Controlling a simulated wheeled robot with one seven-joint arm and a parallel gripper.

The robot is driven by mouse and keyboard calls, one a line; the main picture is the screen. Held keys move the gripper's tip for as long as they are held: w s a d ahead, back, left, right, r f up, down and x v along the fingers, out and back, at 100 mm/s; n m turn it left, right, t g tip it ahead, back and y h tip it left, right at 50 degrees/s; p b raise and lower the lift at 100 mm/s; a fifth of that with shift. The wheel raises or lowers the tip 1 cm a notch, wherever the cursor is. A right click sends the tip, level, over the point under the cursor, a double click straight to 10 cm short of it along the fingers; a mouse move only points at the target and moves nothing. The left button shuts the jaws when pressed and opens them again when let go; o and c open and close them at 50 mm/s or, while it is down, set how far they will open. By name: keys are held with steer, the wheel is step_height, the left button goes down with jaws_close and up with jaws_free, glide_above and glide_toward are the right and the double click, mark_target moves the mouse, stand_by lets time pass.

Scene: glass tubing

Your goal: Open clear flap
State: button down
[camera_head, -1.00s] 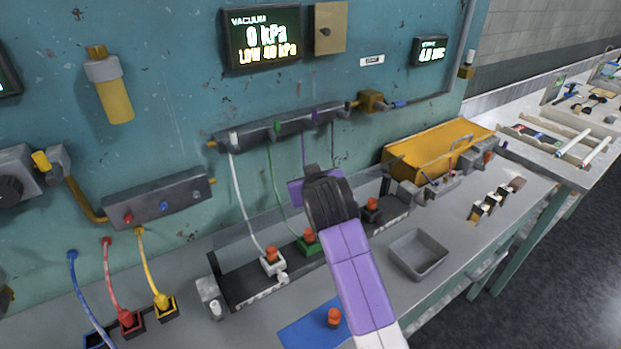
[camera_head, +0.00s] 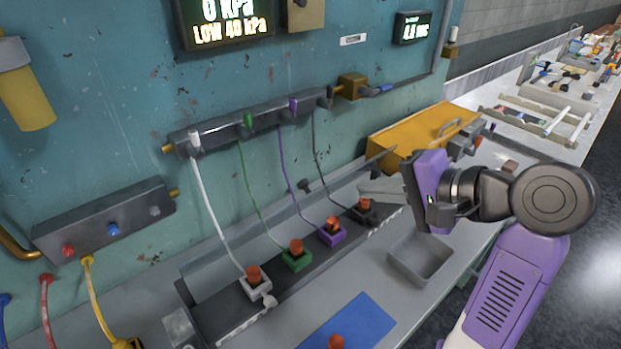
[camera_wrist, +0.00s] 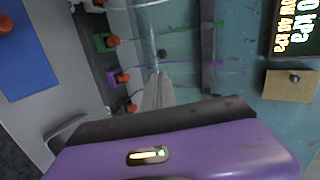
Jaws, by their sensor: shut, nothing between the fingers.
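The clear flap (camera_head: 207,258) is a long see-through strip along the back of the black rail (camera_head: 225,313), with a small dark knob (camera_head: 304,186) near its middle. It looks tilted up toward the wall, but its exact angle is hard to tell. My gripper (camera_head: 362,188) is shut and empty, right of the knob near the flap's right end. In the wrist view, the shut grey fingers (camera_wrist: 157,78) point toward the knob (camera_wrist: 162,53), with a small gap showing in the picture. Contact between fingers and flap cannot be told.
White, green, purple and black sockets with orange-topped plugs sit along the rail, with thin tubes rising to a wall manifold (camera_head: 250,120). A grey bin (camera_head: 420,258) and a blue mat (camera_head: 350,325) lie in front. A yellow box (camera_head: 420,140) stands behind my gripper.

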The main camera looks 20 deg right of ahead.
glide_toward(304, 180)
steer(key=x, duration=0.2)
steer(key=f+x, duration=0.1)
steer(key=x, duration=0.1)
steer(key=shift+s+p, duration=0.1)
steer(key=shift+p, duration=0.25)
steer(key=shift+x, duration=0.85)
steer(key=shift+r, duration=0.15)
steer(key=shift+w+r+p, duration=0.2)
steer(key=shift+p, duration=0.2)
steer(key=w+p, duration=0.1)
steer(key=w+a+r+p, duration=0.1)
steer(key=w+p, duration=0.1)
steer(key=shift+w+a+r, duration=0.1)
steer(key=shift+w+r, duration=0.1)
steer(key=shift+w, duration=0.1)
steer(key=shift+w+a+f+p, duration=0.15)
steer(key=shift+w+p, duration=0.15)
steer(key=shift+w, duration=0.2)
